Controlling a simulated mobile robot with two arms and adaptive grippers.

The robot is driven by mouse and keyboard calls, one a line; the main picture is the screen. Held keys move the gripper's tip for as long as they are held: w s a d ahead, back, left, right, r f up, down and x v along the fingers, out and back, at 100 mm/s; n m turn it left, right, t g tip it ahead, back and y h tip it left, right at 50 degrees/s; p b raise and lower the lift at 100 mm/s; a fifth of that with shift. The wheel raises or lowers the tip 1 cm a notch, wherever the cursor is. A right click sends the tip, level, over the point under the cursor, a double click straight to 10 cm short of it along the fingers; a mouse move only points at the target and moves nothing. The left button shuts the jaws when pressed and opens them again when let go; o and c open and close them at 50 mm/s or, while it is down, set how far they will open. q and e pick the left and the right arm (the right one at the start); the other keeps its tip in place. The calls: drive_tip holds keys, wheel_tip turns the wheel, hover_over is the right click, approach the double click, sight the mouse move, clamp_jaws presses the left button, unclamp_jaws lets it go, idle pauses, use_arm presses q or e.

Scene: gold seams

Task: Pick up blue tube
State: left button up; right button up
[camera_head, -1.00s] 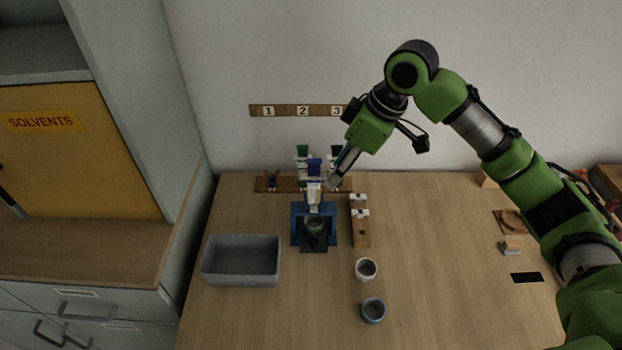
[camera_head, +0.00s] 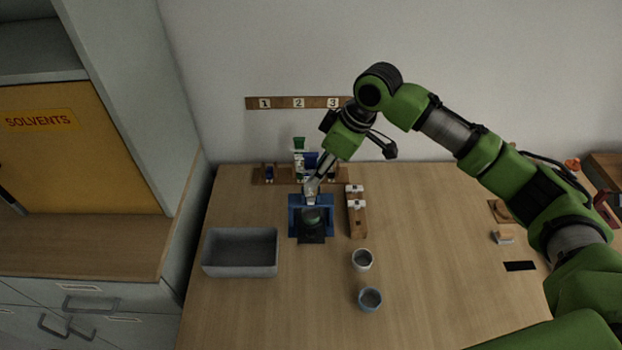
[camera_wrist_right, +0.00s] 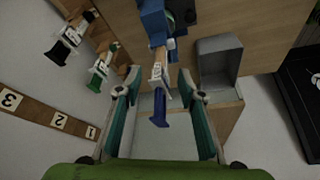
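The blue tube (camera_wrist_right: 159,108) has a blue cap and a white label. In the right wrist view it lies between the two fingers of my right gripper (camera_wrist_right: 160,88), with gaps showing on both sides. The gripper is open. My left gripper is not in view.
A green-capped tube (camera_head: 299,143) and a dark-capped tube (camera_wrist_right: 60,50) stand close by at the rack. A grey bin (camera_head: 240,268) is left of the stand, a wooden block (camera_head: 357,222) right.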

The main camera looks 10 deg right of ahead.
sight(313, 195)
drive_tip(key=x, duration=0.3)
drive_tip(key=shift+a+f+p, duration=0.15)
drive_tip(key=shift+a+p, duration=0.1)
drive_tip(key=shift+p, duration=0.05)
drive_tip(key=shift+c, duration=0.4)
clamp_jaws()
